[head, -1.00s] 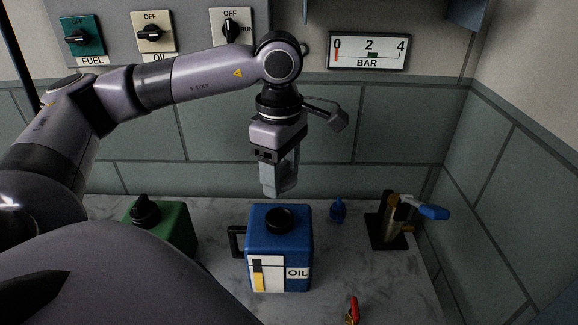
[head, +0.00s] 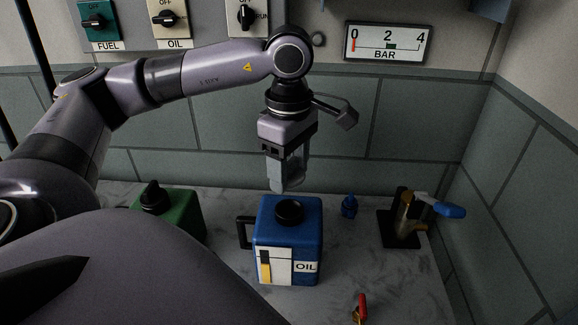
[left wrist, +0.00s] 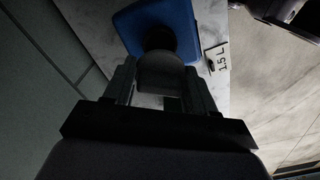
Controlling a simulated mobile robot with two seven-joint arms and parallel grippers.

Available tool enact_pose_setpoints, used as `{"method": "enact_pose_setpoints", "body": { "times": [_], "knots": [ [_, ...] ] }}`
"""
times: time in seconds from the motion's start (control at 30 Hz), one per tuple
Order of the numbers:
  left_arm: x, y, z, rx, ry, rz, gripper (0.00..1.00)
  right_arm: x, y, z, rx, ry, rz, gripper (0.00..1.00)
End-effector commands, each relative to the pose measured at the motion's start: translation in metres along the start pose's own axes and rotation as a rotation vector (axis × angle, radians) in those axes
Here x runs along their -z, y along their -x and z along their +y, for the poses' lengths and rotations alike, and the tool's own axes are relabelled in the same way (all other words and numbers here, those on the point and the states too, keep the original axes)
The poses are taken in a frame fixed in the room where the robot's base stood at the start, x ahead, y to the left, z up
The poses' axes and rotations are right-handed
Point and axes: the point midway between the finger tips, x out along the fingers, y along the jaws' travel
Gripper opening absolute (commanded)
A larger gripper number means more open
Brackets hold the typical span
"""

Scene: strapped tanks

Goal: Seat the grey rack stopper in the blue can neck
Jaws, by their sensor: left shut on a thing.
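The blue can (head: 312,228), labelled OIL, stands on the counter with a dark round neck (head: 289,211) on top. My left gripper (head: 287,185) points down just above and slightly behind the neck in the head view. It is shut on the grey stopper, which shows as a dim grey round shape (left wrist: 160,75) between the fingers in the left wrist view. There the blue can (left wrist: 155,18) and its dark neck (left wrist: 160,38) lie just beyond the stopper. The stopper looks apart from the neck, though the gap is hard to judge. My right gripper is not in view.
A green can (head: 182,212) with a black cap stands left of the blue can. A small blue item (head: 349,206), a dark stand with a blue-handled lever (head: 400,235) and a red-handled item (head: 361,308) are to the right. A tiled wall closes off the back.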

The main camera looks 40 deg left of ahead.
Motion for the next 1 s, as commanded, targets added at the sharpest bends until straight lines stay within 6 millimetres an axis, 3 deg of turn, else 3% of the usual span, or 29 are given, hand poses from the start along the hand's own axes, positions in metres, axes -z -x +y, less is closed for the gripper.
{"method": "enact_pose_setpoints", "body": {
  "times": [0.1, 0.4, 1.0],
  "knots": [
    [0.000, -0.017, 0.000, 0.000, 0.000, 0.000, 0.26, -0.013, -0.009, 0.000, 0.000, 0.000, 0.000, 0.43],
    [0.000, -0.043, 0.000, 0.000, -0.001, 0.000, 0.26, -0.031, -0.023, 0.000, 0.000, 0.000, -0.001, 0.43],
    [0.000, -0.046, 0.000, 0.000, 0.000, 0.000, 0.26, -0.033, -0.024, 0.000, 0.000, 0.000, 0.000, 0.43]
  ]
}}
